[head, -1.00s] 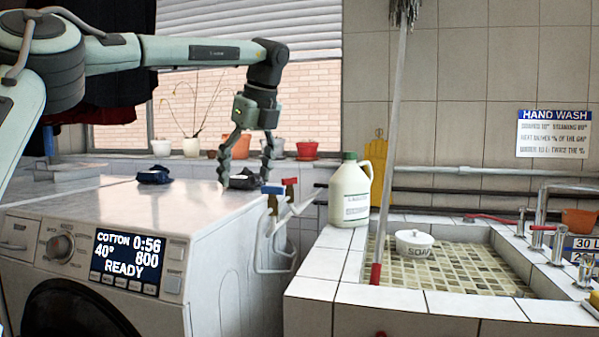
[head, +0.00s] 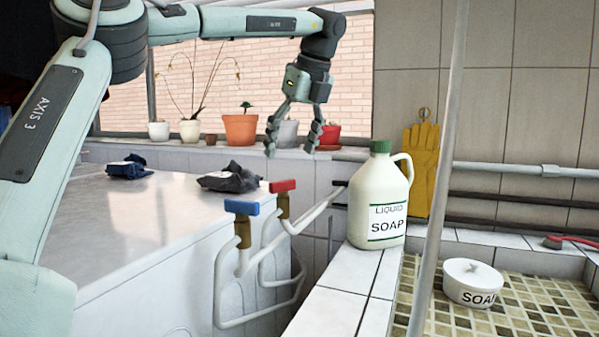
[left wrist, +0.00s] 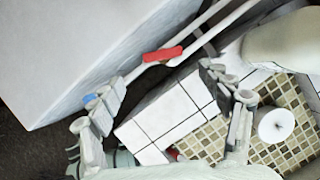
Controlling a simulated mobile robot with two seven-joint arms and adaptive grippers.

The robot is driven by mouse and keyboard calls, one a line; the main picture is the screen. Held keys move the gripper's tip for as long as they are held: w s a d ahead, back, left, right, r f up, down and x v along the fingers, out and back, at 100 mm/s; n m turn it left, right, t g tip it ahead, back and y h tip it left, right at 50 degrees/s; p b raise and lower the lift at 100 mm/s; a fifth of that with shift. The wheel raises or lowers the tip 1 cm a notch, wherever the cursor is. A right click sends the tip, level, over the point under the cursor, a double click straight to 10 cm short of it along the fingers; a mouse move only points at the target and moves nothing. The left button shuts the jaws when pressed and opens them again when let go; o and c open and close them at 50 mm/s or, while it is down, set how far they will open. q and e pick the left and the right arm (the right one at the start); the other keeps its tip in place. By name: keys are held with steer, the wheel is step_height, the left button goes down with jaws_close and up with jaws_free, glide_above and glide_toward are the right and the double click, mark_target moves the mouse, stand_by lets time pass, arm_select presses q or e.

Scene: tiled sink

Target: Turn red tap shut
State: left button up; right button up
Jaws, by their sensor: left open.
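The red tap handle (head: 282,186) sits on a brass valve at the right side of the white machine, on white pipes. A blue tap handle (head: 241,207) is just in front and to its left. My left gripper (head: 291,148) is open and empty, fingers pointing down, above the red tap in the head view. In the left wrist view the red handle (left wrist: 163,54) lies between and beyond the fingertips (left wrist: 162,80), apart from them. The blue handle (left wrist: 89,99) is beside the left finger, partly hidden. My right gripper is not in view.
A liquid soap jug (head: 378,205) stands on the tiled ledge (head: 330,312) right of the taps. Dark cloths (head: 230,178) lie on the machine top (head: 150,215). A pole (head: 440,170) rises in front of the sink. Potted plants (head: 240,128) line the sill.

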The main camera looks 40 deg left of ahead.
mark_target(283, 181)
arm_select(q)
steer(key=x, duration=0.7)
steer(key=shift+w+a+f, duration=0.2)
steer(key=shift+w+a, duration=0.05)
steer(key=shift+a, duration=0.05)
steer(key=c, duration=1.2)
